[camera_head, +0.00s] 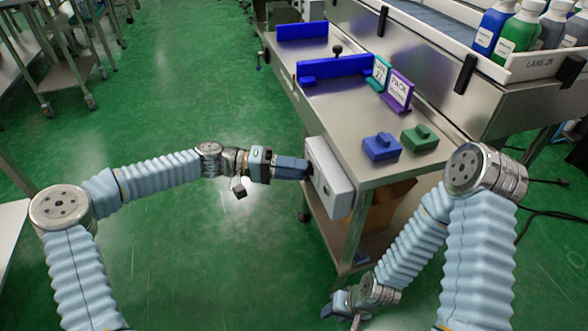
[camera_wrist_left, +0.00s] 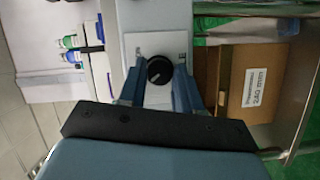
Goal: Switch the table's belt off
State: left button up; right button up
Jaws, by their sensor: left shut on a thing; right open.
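A pale grey control box (camera_head: 330,178) is fixed to the near end of the steel table (camera_head: 348,115). In the left wrist view, a round black knob (camera_wrist_left: 159,70) with a light pointer line sits on a light plate on the box's face. My left gripper (camera_head: 306,170) reaches the box from the left. In the left wrist view, the fingers of my left gripper (camera_wrist_left: 158,82) are on both sides of the knob and shut on it. My right gripper (camera_head: 342,304) is low beside the table's near end, open, away from the box.
A blue block (camera_head: 381,147) and a green block (camera_head: 419,138) with raised grips sit on the tabletop, near two small sign stands (camera_head: 397,92). A cardboard box (camera_wrist_left: 247,83) is on the shelf below.

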pick_arm(q)
jog(key=shift+f+n, duration=0.1)
jog(key=shift+n, duration=0.4)
jog(key=shift+h, duration=0.3)
jog(key=o, duration=1)
jog(key=shift+o, duration=0.2)
jog(key=w+a+b, duration=0.1)
jog(key=a, duration=1.2)
jog(key=shift+a+r, duration=0.25)
jog(key=shift+a, duration=0.15)
